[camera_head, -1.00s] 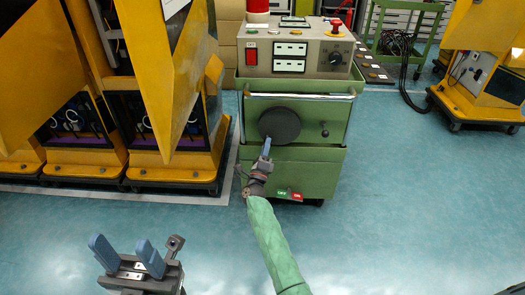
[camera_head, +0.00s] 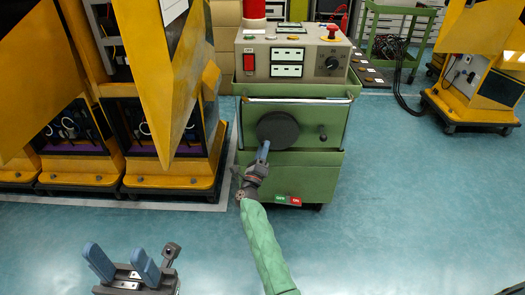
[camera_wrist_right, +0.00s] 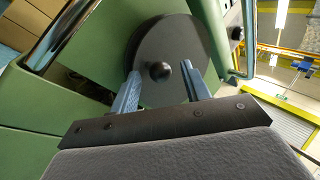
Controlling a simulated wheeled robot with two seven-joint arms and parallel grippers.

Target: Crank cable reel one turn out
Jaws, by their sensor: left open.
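The cable reel is a dark round disc (camera_head: 278,130) on the front of a green wheeled cart (camera_head: 300,176). In the right wrist view the disc (camera_wrist_right: 176,38) carries a dark ball knob (camera_wrist_right: 160,71), the crank handle. My right gripper (camera_head: 263,150) is at the disc's lower left edge in the head view. In the right wrist view its two blue fingers (camera_wrist_right: 160,90) are apart, one each side of the knob, with visible gaps; contact does not show. My left gripper (camera_head: 121,262) is open and empty over the floor at the lower left.
A control box (camera_head: 292,58) with a red switch and dials tops the cart. A metal rail (camera_head: 300,100) crosses the cart front above the disc, and a small lever (camera_head: 323,133) sits right of it. Yellow machines (camera_head: 170,120) stand close left.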

